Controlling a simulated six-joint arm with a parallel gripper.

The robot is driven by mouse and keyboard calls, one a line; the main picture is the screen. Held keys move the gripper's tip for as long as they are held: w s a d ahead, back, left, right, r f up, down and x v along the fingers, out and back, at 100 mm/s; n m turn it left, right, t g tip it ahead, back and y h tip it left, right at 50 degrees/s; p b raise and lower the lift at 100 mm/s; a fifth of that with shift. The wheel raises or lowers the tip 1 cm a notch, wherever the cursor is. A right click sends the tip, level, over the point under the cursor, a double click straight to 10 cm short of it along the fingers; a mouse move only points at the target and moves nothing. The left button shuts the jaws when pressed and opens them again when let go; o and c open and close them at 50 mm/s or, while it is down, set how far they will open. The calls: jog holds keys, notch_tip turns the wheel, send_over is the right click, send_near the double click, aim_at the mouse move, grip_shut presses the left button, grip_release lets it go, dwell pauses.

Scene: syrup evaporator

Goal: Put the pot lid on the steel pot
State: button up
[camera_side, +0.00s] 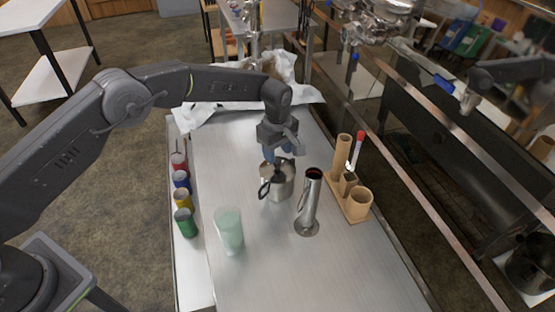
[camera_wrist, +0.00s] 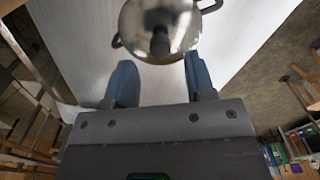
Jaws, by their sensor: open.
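The steel pot (camera_side: 278,186) stands on the metal table, with dark handles on its sides. In the wrist view the round, shiny pot lid (camera_wrist: 150,20) with its dark knob (camera_wrist: 160,44) covers the pot's top, and the pot's handles (camera_wrist: 212,6) stick out past it. I cannot tell whether the lid sits fully flat. My gripper (camera_side: 279,158) is just above the pot in the side view and hides part of its top. In the wrist view its two blue fingers (camera_wrist: 158,75) are spread apart, empty, with the knob just beyond their tips.
A tall steel cylinder (camera_side: 309,205) stands close to the pot's right, beside a wooden rack (camera_side: 354,206) with upright tubes. A pale green glass (camera_side: 229,232) stands in front. Several coloured cups (camera_side: 183,201) line the left edge. The table's front (camera_side: 300,275) is clear.

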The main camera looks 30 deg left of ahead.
notch_tip(320, 180, up, 8)
jog(key=shift+r, duration=0.15)
notch_tip(320, 180, up, 12)
jog(key=r+m+t, duration=0.1)
jog(key=m, duration=0.2)
send_over(277, 161)
jog(key=s+a, duration=0.5)
jog(key=s+a+r+m+t, duration=0.25)
jog(key=s+a+r, duration=0.25)
jog(key=s+r, duration=0.3)
jog(key=s+a+f+m, duration=0.1)
jog(key=s+a+m, duration=0.1)
jog(key=s, duration=0.5)
jog(key=s+a+f+m+t, duration=0.1)
jog(key=s+m, duration=0.2)
jog(key=s, duration=0.5)
jog(key=s+a+f+m+t, duration=0.1)
jog(key=s+a+m, duration=0.1)
jog(key=s, duration=0.6)
jog(key=shift+s+a+f+m, duration=0.2)
jog(key=shift+a+f+m, duration=0.15)
jog(key=shift+m, duration=0.2)
